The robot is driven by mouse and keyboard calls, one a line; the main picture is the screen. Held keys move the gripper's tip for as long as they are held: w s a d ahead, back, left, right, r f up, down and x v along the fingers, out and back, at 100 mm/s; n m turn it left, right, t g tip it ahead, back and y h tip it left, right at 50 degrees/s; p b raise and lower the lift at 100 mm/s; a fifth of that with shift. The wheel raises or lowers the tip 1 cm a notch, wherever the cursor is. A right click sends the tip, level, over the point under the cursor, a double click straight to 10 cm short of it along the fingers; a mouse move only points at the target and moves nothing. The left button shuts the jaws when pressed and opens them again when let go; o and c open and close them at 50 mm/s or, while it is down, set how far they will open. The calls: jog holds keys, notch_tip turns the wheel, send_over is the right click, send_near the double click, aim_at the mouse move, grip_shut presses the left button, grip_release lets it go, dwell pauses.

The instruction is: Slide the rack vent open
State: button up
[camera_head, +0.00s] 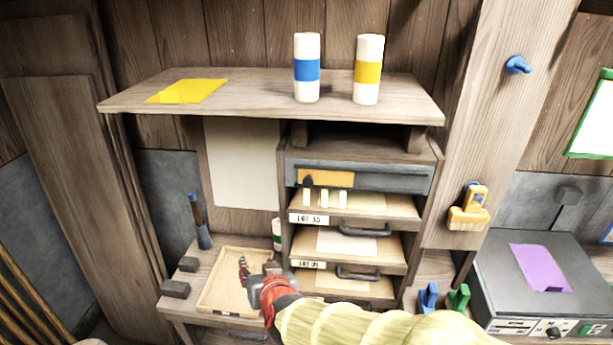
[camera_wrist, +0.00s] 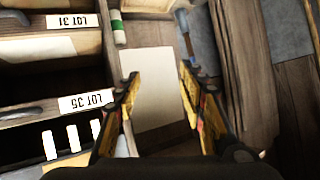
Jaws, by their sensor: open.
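The wooden rack (camera_head: 430,185) stands under the shelf. Across its top runs a grey vent strip (camera_head: 395,180) with an orange panel (camera_head: 335,179) at its left part and a small dark knob at the panel's left end. I cannot tell how far the vent is open. My gripper (camera_head: 257,268) is open and empty, in front of the rack's lower left side, over the wooden tray and apart from the vent. In the wrist view my gripper (camera_wrist: 158,72) points toward a pale sheet (camera_wrist: 155,95), with the rack's drawers at the left; the vent is not clearly visible there.
Drawers with dark handles (camera_head: 360,273) and LOT labels (camera_head: 308,218) sit below the vent, with white pegs (camera_head: 325,198) on the upper one. A shelf (camera_head: 250,92) overhangs the rack, holding two banded cylinders (camera_head: 307,85). The wooden tray (camera_head: 210,295) looks empty.

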jog(key=w+d+r+m+t+h, duration=0.2)
jog(key=w+d+r+t, duration=0.15)
jog(key=w+r, duration=0.2)
jog(key=m+t+h, duration=0.2)
jog(key=t+h, duration=0.2)
send_near(307, 184)
jog(key=w, duration=0.8)
jog(key=shift+w+d+r+b, duration=0.1)
jog(key=shift+w+b, duration=0.05)
jog(key=shift+b, duration=0.15)
jog(key=shift+c, duration=1.2)
jog(key=c, duration=0.8)
grip_shut()
